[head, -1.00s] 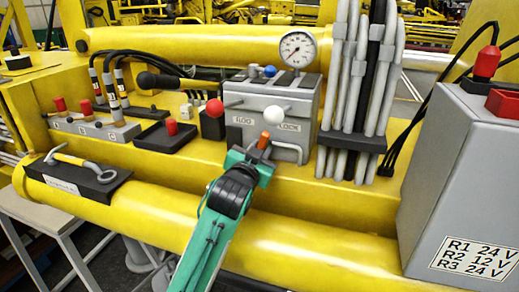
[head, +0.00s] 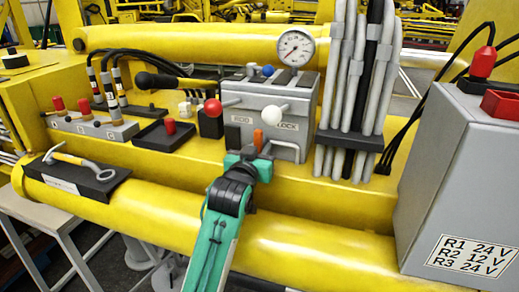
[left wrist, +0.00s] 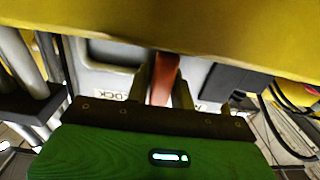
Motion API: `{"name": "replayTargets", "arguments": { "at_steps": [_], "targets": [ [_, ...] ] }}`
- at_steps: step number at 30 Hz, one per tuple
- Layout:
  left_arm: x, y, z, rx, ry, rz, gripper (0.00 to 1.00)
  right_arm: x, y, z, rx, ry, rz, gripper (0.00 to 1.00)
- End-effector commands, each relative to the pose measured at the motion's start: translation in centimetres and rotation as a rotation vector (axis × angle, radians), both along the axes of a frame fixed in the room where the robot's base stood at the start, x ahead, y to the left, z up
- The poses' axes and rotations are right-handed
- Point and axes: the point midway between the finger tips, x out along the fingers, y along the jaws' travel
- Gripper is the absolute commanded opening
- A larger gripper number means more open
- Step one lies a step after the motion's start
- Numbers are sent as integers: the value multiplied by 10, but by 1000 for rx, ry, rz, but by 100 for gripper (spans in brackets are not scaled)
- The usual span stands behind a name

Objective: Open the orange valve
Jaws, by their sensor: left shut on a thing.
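The orange valve handle (head: 258,139) stands at the front of the grey control box (head: 247,118), below the white ball knob, and looks nearly upright. My left gripper (head: 256,155) comes up from below and is shut on the orange handle. In the left wrist view the orange handle (left wrist: 164,78) shows between the two fingers (left wrist: 161,86). The lower part of the handle is hidden by the gripper. My right gripper is not in view.
A lever with a red ball (head: 213,107) and one with a white ball (head: 271,115) stick out close above my gripper. A pressure gauge (head: 296,47) sits behind. Hoses (head: 358,90) and a grey cabinet (head: 462,175) stand to the right. A yellow beam (head: 310,235) runs below.

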Motion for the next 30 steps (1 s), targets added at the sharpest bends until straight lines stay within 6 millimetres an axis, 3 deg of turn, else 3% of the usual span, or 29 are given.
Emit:
{"name": "replayTargets", "arguments": {
  "at_steps": [3, 4, 6, 19, 30],
  "targets": [
    [0, 0, 0, 0, 0, 0, 1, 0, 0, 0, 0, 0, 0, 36],
    [0, 0, 0, 0, 0, 0, 25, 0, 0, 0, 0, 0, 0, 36],
    [0, 0, 0, 0, 0, 0, 39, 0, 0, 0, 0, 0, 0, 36],
    [-8, 2, -2, 1, 0, 0, 40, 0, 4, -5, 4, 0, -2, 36],
    [-70, 23, -4, 0, -2, 0, 40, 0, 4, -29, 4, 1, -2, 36]
  ]
}}
